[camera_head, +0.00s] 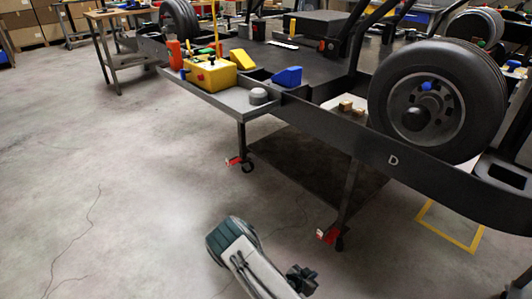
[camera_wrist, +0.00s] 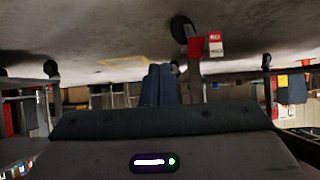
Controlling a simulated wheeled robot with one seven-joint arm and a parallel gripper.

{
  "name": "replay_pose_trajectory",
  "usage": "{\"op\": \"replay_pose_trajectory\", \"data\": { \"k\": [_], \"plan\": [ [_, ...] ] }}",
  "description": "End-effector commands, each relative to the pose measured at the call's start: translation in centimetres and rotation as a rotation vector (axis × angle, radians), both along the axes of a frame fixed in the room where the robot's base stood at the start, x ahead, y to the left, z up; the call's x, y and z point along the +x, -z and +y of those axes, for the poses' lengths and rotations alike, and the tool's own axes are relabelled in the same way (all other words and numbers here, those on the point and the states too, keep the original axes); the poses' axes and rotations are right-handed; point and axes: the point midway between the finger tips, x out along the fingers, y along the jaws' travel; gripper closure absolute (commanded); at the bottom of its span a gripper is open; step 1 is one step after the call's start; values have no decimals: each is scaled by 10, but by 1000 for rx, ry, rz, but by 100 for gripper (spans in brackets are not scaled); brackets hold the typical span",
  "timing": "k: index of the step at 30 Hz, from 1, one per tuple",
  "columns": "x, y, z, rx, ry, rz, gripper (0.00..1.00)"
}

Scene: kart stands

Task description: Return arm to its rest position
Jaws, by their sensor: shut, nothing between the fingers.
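My arm (camera_head: 245,262) shows at the bottom middle of the head view, over bare floor in front of the kart stand. Its rounded dark teal joint points up and to the left, and the pale link runs down out of the picture. My gripper (camera_wrist: 161,72) shows in the wrist view, its two dark blue fingers side by side and touching. Nothing is held between them. The wrist view looks upside down, with floor at the top. I cannot make out the fingers in the head view.
The kart stand's tray (camera_head: 235,98) holds a yellow box (camera_head: 208,75), a blue part (camera_head: 287,76) and a grey knob (camera_head: 258,96). A large wheel (camera_head: 437,101) sits at the right. Stand legs with red-marked casters (camera_head: 327,236) reach the floor near my arm. Floor at left (camera_head: 90,170) is clear.

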Motion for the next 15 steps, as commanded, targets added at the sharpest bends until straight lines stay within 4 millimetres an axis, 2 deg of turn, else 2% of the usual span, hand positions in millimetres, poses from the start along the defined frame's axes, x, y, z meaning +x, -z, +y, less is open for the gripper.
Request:
{"op": "replay_pose_trajectory", "data": {
  "k": [1,8,11,15],
  "plan": [
    [3,-11,5,18,2,7,100],
    [14,-48,22,106,7,61,100],
    [20,-75,33,161,2,93,100],
    [31,-130,53,262,-17,149,100]
  ]
}}
